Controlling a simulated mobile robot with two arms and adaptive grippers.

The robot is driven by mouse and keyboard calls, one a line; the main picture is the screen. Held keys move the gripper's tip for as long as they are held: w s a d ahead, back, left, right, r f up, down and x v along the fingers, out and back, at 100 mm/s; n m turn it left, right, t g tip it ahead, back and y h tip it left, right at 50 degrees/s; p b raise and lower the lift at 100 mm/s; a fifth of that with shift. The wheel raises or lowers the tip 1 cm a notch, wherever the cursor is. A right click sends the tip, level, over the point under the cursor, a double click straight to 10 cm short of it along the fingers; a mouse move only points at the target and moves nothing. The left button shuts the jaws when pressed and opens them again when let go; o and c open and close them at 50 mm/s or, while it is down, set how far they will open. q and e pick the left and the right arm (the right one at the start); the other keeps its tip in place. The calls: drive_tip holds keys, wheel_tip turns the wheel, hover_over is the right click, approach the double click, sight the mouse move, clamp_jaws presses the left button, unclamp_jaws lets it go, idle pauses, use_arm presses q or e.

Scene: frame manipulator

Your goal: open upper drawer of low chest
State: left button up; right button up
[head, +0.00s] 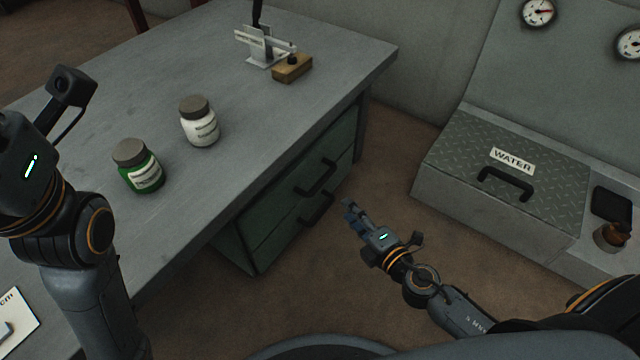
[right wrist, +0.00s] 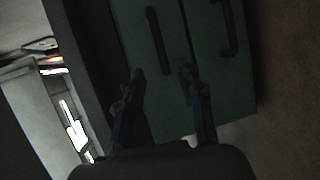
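The low chest (head: 262,232) is a green two-drawer unit under the grey desk. Its upper drawer has a dark bar handle (head: 316,177), and a second handle (head: 317,209) sits on the drawer below. Both drawers look shut. My right gripper (head: 350,212) is in front of the chest, to the right of the handles and apart from them. In the right wrist view its two fingers (right wrist: 162,76) are spread and empty, with the upper handle (right wrist: 157,40) lying beyond the gap between them. My left gripper's body (head: 28,165) is above the desk at the left; its fingers are out of frame.
On the desk (head: 250,130) stand a green jar (head: 138,167), a white jar (head: 199,122) and a small wooden block device (head: 292,68). A metal box marked WATER (head: 500,170) is at the right. The brown floor (head: 385,150) between chest and box is free.

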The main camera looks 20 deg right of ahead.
sight(322, 180)
drive_tip(key=x, duration=1.3)
drive_tip(key=shift+w, duration=0.2)
clamp_jaws()
